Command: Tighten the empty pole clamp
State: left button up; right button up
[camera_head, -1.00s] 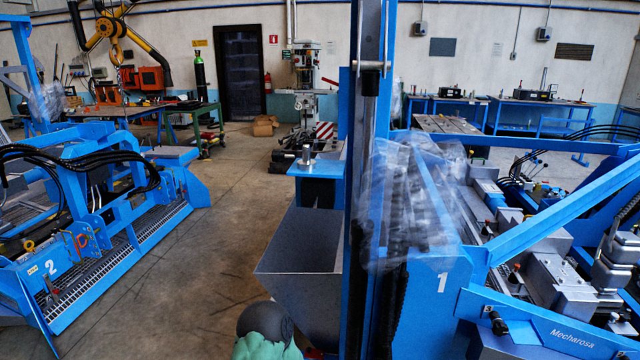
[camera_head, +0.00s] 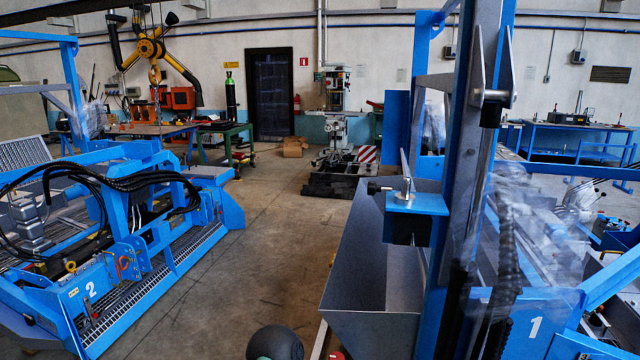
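No clamp gripping or standing empty on a pole can be made out with certainty. A blue bracket (camera_head: 416,204) with a metal screw and a dark knob juts from the tall blue upright (camera_head: 465,150) of machine 1, right of centre. It may be a clamp, but I cannot tell whether it is loose or tight. Neither of my grippers shows in the view. A dark rounded part with a greenish lower edge shows at the bottom edge, and I cannot tell what it is.
A grey metal trough (camera_head: 375,270) hangs beside the upright. Blue machine 2 (camera_head: 120,270) with black hoses stands at left. Bare concrete floor (camera_head: 270,220) lies between the machines. A pallet (camera_head: 335,180) and a drill press (camera_head: 337,110) stand at the back.

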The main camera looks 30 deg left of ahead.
aim_at(373, 188)
jog(key=j, duration=1.65)
